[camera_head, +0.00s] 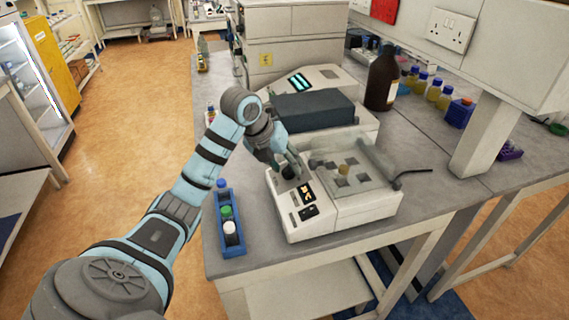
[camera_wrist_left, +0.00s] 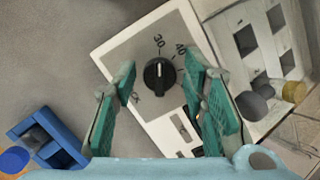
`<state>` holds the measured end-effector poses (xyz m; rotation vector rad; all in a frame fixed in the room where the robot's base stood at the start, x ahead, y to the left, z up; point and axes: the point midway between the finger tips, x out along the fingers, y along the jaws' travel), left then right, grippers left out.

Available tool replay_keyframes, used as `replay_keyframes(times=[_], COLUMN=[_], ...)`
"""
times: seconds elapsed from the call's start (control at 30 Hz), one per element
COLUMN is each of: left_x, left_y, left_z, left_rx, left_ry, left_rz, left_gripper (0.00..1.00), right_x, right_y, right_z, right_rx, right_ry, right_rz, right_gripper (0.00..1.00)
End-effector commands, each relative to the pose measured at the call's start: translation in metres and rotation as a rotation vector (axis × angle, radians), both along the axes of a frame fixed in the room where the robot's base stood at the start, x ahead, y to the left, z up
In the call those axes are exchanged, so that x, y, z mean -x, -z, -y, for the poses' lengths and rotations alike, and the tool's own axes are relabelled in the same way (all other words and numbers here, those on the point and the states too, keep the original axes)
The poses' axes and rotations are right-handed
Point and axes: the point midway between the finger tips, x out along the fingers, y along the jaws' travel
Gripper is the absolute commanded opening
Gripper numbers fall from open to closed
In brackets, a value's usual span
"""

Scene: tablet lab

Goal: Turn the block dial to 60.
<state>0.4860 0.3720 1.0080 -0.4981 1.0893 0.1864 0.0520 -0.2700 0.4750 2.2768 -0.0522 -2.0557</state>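The block dial is a round black knob (camera_wrist_left: 159,75) with a white pointer line, on the pale top of a lab instrument (camera_wrist_left: 125,47). In the left wrist view its pointer faces roughly toward the printed 30, with 40 to its right; a 60 cannot be made out. My left gripper (camera_wrist_left: 160,84) has green fingers, spread open on either side of the dial and apart from it. In the head view the left gripper (camera_head: 283,162) is over the instrument's control panel (camera_head: 303,201), close to the dial. My right gripper is not in view.
A blue rack (camera_head: 231,241) with capped bottles stands left of the instrument. A dark-topped device (camera_head: 313,109) is behind it. A brown bottle (camera_head: 381,80) and several small bottles are at the back right.

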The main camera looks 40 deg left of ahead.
Motion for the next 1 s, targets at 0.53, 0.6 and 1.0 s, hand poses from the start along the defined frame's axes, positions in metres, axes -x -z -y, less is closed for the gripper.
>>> replay_keyframes(times=[0.53,0.6,1.0], left_x=[-0.0001,-0.0003,-0.0004], left_y=[-0.0006,-0.0008,-0.0009], left_z=[0.0002,0.0004,0.0010], left_rx=[-0.010,-0.018,-0.102], left_ry=[0.038,0.064,0.345], left_rz=[0.008,0.015,0.073], left_gripper=[0.00,0.00,0.00], right_x=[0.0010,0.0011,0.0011], right_y=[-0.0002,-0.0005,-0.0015], right_z=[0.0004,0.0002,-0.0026], right_rx=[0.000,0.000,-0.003], right_ry=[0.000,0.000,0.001], right_rz=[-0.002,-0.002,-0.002], right_gripper=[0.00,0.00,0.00])
